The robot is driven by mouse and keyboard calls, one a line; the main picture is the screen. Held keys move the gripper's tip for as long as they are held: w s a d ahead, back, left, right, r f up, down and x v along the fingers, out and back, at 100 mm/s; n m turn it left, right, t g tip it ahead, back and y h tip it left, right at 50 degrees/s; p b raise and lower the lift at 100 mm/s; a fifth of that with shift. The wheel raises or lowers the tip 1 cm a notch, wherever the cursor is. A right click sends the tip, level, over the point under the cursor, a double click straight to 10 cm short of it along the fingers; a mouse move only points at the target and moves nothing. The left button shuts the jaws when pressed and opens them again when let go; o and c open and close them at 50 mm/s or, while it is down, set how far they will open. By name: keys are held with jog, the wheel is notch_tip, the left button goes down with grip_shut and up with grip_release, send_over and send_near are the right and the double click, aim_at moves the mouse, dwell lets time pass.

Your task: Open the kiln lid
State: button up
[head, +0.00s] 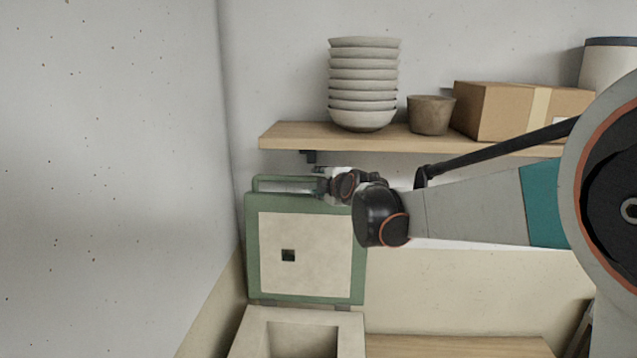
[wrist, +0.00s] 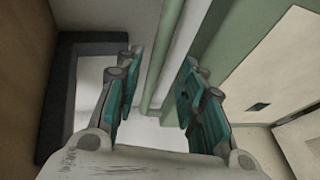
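The kiln lid (head: 335,255) stands upright at the back of the kiln (head: 345,330), its cream inner face with a small dark square hole facing the head camera. The kiln's recess below is uncovered. The lid has a green rim and a green handle bar (head: 285,178) along its top edge. My gripper (head: 322,183) is at the right end of that bar. In the wrist view my gripper (wrist: 155,85) is open, its teal pads well apart. The handle bar (wrist: 160,60) runs between the fingers, with gaps visible on both sides. The lid's cream panel (wrist: 275,75) shows at right.
A wooden shelf (head: 290,137) is just above the lid and my gripper. It holds stacked bowls (head: 364,85), a brown pot (head: 430,115), a cardboard box (head: 500,110) and a pale bucket (head: 605,65). A wall (head: 110,180) is close on the left.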

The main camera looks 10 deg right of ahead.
jog(key=v, duration=0.7)
jog(key=shift+s, duration=0.35)
jog(key=s+d+f+m+g+h+b, duration=0.1)
jog(key=s+f+m+b, duration=0.4)
jog(key=s+f, duration=0.5)
jog(key=s+d+f+m+g+h+b, duration=0.1)
jog(key=s+d+f+m+g+b, duration=0.2)
jog(key=s+f+m, duration=0.4)
jog(key=s+d+f+m+g+h+b, duration=0.1)
jog(key=s+d+f+m+g+b, duration=0.2)
jog(key=s+f+m+b, duration=0.4)
jog(key=s+f, duration=0.3)
jog(key=s, duration=0.3)
jog(key=s+d+f, duration=0.1)
jog(key=s+f, duration=0.2)
jog(key=s, duration=0.3)
jog(key=shift+s+d+f, duration=0.3)
